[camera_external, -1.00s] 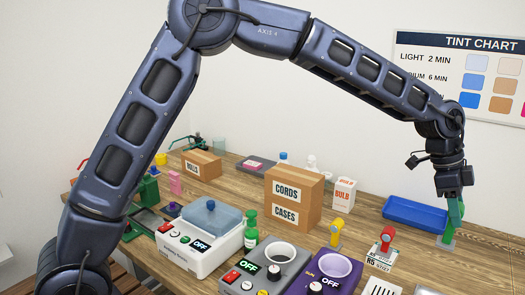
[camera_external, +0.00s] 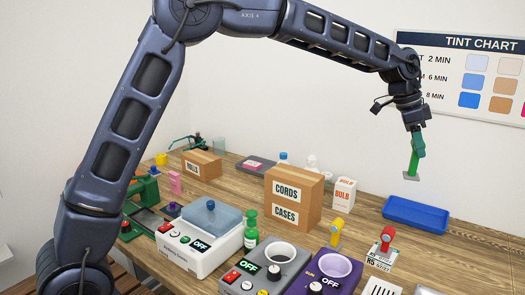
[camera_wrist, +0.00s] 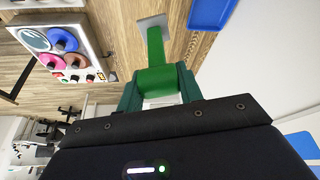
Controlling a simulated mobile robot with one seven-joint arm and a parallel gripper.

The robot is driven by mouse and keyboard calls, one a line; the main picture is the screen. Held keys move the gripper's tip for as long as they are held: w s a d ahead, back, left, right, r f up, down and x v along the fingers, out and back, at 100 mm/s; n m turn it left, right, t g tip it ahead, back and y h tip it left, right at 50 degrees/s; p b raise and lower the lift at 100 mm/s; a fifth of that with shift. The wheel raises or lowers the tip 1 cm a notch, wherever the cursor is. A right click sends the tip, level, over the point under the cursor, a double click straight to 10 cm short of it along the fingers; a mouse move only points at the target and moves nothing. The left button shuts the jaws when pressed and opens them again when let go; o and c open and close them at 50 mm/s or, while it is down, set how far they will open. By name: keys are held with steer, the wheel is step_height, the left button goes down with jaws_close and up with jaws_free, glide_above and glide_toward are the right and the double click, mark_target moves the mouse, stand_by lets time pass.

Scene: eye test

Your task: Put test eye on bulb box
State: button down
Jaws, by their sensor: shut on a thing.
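My gripper (camera_external: 418,146) is shut on a green test eye (camera_external: 412,161), an upright green post with a flat grey foot. It hangs in the air above and behind the blue tray. In the wrist view the green post (camera_wrist: 155,48) sits between my fingers (camera_wrist: 158,86), with its grey foot at the far end. The white bulb box (camera_external: 344,194) with red "BULB" lettering stands on the table, left of and below my gripper. Its top is bare.
A cardboard box marked "CORDS" and "CASES" (camera_external: 293,199) stands left of the bulb box. A blue tray (camera_external: 415,214) lies to its right. Yellow (camera_external: 336,231) and red (camera_external: 386,240) upright pieces stand in front. A smaller labelled carton (camera_external: 201,165) is at back left.

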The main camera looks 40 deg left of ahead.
steer(key=w+a+r+n+t, duration=0.1)
steer(key=w+a+r+n, duration=0.1)
steer(key=w+a, duration=0.35)
steer(key=w+a+r+n+y, duration=0.1)
steer(key=w+a+r+n, duration=0.15)
steer(key=a, duration=0.65)
steer(key=w+a+r+n+t, duration=0.1)
steer(key=w+a+r, duration=0.1)
steer(key=w+a, duration=0.35)
step_height(320, 180, down, 20)
steer(key=s+a, duration=0.1)
steer(key=shift+s+a+r, duration=0.25)
steer(key=shift+s+a, duration=0.1)
steer(key=shift+f, duration=0.15)
steer(key=c, duration=0.9)
jaws_free()
